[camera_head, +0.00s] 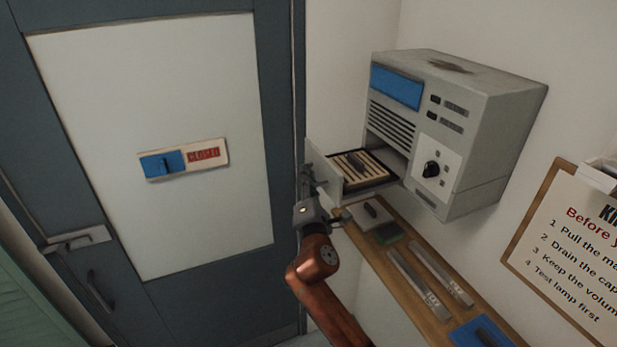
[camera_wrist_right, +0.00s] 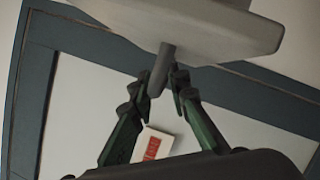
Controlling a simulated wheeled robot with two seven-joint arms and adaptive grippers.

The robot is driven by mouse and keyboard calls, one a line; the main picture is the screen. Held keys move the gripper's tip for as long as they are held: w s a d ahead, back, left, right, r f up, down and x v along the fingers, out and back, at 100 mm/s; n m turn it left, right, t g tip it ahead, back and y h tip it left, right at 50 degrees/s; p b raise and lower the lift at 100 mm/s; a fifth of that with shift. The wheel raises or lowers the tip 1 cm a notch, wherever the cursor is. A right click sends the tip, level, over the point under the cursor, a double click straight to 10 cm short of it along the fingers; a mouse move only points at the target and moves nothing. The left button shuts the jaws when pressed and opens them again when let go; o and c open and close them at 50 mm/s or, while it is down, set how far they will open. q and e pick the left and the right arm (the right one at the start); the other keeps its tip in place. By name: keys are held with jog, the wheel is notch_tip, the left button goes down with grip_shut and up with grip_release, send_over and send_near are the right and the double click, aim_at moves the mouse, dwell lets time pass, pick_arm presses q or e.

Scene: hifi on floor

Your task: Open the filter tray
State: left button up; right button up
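The filter tray (camera_head: 351,189) is pulled out of the left side of the grey wall unit (camera_head: 480,130). A slatted tan filter (camera_head: 362,169) lies in it. The tray's pale front panel (camera_head: 323,170) stands well clear of the housing and also shows in the right wrist view (camera_wrist_right: 215,25). My right gripper (camera_head: 308,178) is at the outer side of this panel. In the right wrist view its two fingers (camera_wrist_right: 163,80) are shut on the tray's grey handle post (camera_wrist_right: 160,72), one on each side. My left gripper is out of view.
A wooden shelf (camera_head: 440,290) with several small items runs below the unit. A dark-framed door (camera_head: 270,130) with a blue-and-red latch sign (camera_head: 183,160) is at left. A clipboard notice (camera_head: 570,250) hangs at right.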

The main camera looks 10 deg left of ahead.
jog(key=shift+o, duration=1)
jog(key=shift+s, duration=0.1)
jog(key=v, duration=1.2)
